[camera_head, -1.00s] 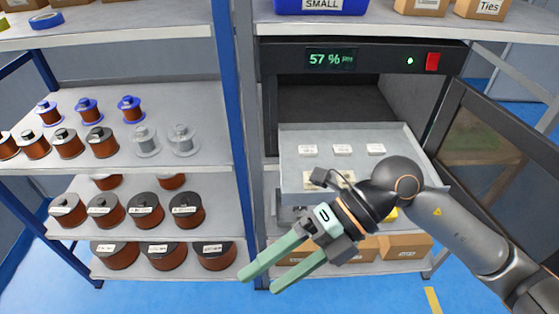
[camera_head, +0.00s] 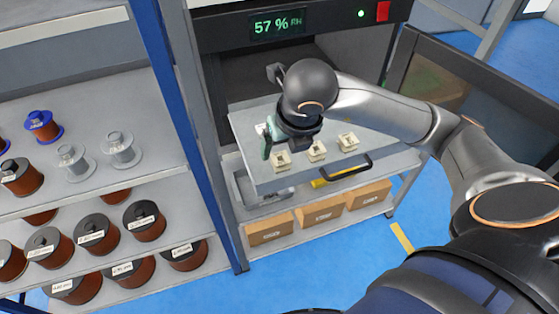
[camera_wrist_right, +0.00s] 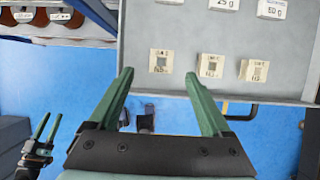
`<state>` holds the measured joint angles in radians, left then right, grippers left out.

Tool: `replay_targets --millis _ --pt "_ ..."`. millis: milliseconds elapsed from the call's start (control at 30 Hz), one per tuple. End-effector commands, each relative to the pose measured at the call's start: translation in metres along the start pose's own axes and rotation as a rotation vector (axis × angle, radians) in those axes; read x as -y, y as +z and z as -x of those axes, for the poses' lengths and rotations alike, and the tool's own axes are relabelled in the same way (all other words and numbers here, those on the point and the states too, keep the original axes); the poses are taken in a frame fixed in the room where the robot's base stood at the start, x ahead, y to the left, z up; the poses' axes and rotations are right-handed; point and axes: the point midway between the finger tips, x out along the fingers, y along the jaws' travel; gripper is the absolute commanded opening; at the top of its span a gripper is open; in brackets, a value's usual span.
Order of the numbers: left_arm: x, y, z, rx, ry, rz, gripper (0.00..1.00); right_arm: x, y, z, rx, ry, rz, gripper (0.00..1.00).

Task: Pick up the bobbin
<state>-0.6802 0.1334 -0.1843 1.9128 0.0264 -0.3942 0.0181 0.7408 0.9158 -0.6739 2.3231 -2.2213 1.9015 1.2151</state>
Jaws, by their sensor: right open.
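Three small cream bobbins with square holes and labels stand in a row near the front edge of the grey pull-out tray (camera_head: 240,122): left (camera_head: 281,162), middle (camera_head: 317,151) and right (camera_head: 348,141). They also show in the right wrist view as left (camera_wrist_right: 161,62), middle (camera_wrist_right: 210,67) and right (camera_wrist_right: 254,70). My right gripper (camera_head: 267,147) is open and empty at the tray's front left. In the wrist view its fingertips (camera_wrist_right: 158,75) lie either side of the left bobbin in the picture, apart from it. My left gripper (camera_wrist_right: 50,122) shows open and empty at lower left there.
White labelled blocks (camera_wrist_right: 223,4) lie farther back on the tray. A dark handle (camera_head: 348,168) is on its front. An open cabinet door (camera_head: 470,100) stands at right. Wire spools fill the left shelves (camera_head: 80,125). Cardboard boxes (camera_head: 320,212) sit below.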

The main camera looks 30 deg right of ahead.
Motion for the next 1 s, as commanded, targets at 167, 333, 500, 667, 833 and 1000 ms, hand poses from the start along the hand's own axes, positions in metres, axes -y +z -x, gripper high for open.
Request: replay_targets --millis 167,333,500,667,833,1000 --pt "0.000 -0.001 0.001 0.000 0.000 0.001 0.50 0.001 -0.001 -0.013 -0.002 -0.001 0.000 0.82" --pt "-0.001 -0.005 0.005 -0.001 0.000 0.001 0.50 0.003 -0.003 -0.033 -0.006 -0.003 0.001 0.82" --pt "-0.001 -0.008 0.006 -0.002 0.000 0.002 0.50 0.003 -0.003 -0.057 -0.004 0.000 0.002 0.82" --pt "-0.001 -0.008 0.006 -0.003 0.000 0.002 0.50 0.003 -0.002 -0.064 0.000 0.001 0.002 0.82" --pt "-0.001 -0.008 0.006 -0.003 0.000 0.002 0.50 0.003 -0.002 -0.064 0.000 0.002 0.002 0.81" --pt "-0.001 -0.008 0.006 -0.003 0.000 0.002 0.50 0.003 -0.002 -0.064 0.000 0.002 0.002 0.62"
